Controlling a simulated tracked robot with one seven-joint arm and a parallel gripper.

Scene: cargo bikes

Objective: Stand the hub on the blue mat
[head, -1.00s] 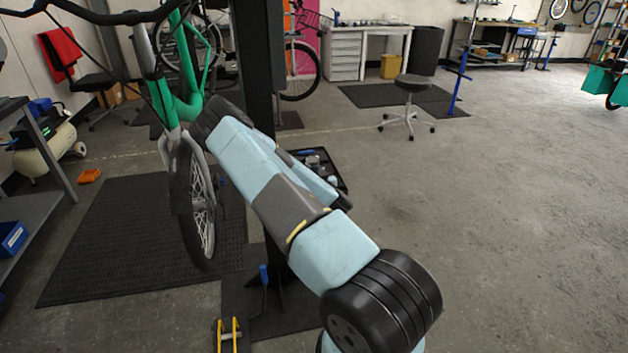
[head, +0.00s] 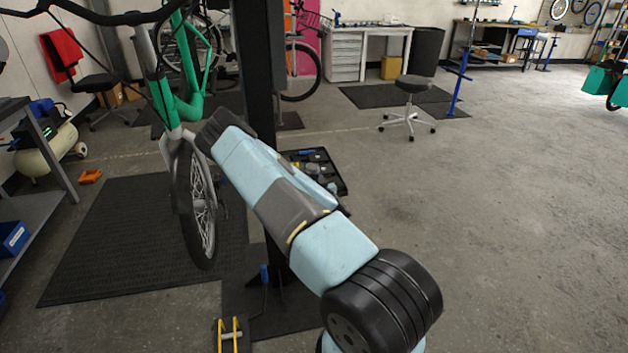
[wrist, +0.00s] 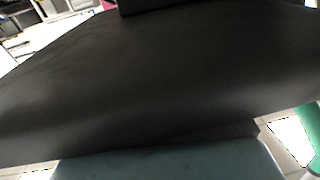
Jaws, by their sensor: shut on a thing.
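Neither the hub nor a blue mat can be made out in either view. In the head view my arm reaches up and to the left across the middle, and its far end folds away behind its own links. My gripper's fingers do not show there. The wrist view is mostly filled by a close, dark, smooth surface with a pale blue-grey part below it; I see no fingertips and no held thing.
A black post (head: 255,110) stands behind my arm, with a green bicycle (head: 188,105) at its left over a dark mat (head: 120,240). A black tray of small parts (head: 338,182) is partly hidden by my arm. A stool (head: 408,110) stands on otherwise open floor at right.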

